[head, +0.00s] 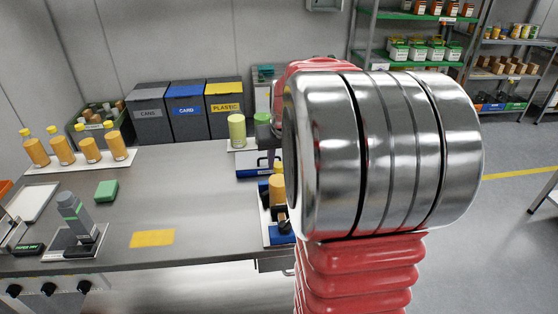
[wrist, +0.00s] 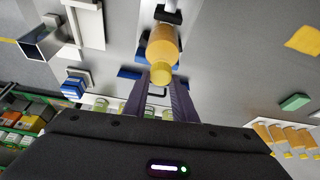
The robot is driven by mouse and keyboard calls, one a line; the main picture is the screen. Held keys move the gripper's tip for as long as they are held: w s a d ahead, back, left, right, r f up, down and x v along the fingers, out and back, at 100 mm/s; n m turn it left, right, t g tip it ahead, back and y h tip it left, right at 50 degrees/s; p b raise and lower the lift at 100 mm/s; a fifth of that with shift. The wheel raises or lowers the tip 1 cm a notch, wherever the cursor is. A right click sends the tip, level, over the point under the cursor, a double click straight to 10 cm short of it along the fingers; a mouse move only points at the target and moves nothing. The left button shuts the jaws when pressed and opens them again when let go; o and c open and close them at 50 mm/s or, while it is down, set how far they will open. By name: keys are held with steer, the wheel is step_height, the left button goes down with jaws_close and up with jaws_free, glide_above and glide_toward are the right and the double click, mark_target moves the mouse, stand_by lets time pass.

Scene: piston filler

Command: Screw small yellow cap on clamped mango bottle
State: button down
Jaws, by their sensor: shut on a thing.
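The mango bottle (head: 277,187) stands in the clamp (head: 281,237) at the right end of the bench, partly hidden behind my arm. In the wrist view the orange bottle (wrist: 163,45) lines up with the small yellow cap (wrist: 161,74). My gripper (wrist: 160,80) is shut on this cap, with one dark finger on each side. The cap overlaps the bottle's mouth in the picture, so I cannot tell if it is seated or just above it. In the head view the gripper is mostly hidden by my arm.
Several capped orange bottles (head: 88,149) stand on a white tray (head: 80,165) at the back left. A green block (head: 106,191), a yellow cloth (head: 152,238) and a grey device (head: 76,217) are on the bench. A pale green container (head: 237,130) stands behind the clamp. Mid-bench is clear.

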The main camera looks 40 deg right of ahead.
steer(key=shift+m+g+h, duration=0.3)
steer(key=shift+m+h, duration=0.2)
steer(key=shift+m, duration=1.1)
steer(key=shift+m+g+h, duration=0.4)
steer(key=shift+m+g, duration=0.3)
steer(key=shift+m, duration=1.3)
steer(key=shift+f+m+g, duration=0.1)
steer(key=shift+m+g, duration=0.5)
steer(key=shift+m, duration=1)
steer(key=shift+m+g, duration=0.8)
steer(key=shift+m, duration=1.4)
